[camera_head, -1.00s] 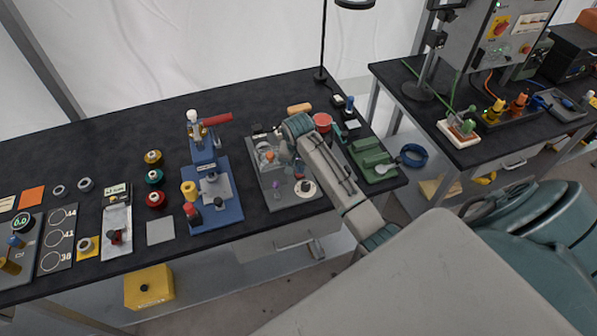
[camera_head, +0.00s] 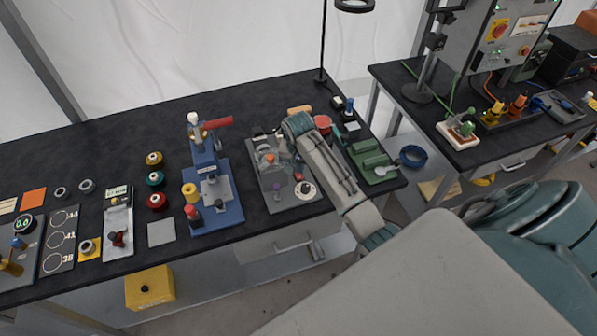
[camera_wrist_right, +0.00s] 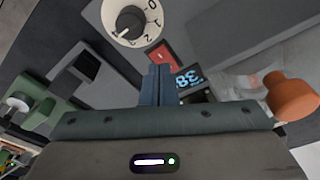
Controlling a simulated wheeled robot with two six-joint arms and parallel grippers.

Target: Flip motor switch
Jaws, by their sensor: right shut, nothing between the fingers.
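A red rocker switch (camera_wrist_right: 163,55) sits on a grey panel in the right wrist view, beside a round white dial (camera_wrist_right: 131,18) with a dark knob and numbers. The dial also shows on the grey machine base (camera_head: 276,203) in the head view. A small display (camera_wrist_right: 189,77) with blue digits is just right of the fingers. My right gripper (camera_wrist_right: 158,68) is shut and empty, its fingertips just below the red switch in the picture; I cannot tell if they touch it. My left gripper is not in view.
An orange knob (camera_wrist_right: 292,95) stands right of the fingers. A green block (camera_head: 371,158) lies right of the machine base, and a blue press (camera_head: 213,196) with a red lever stands left. A red cup (camera_head: 323,121) is behind my wrist.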

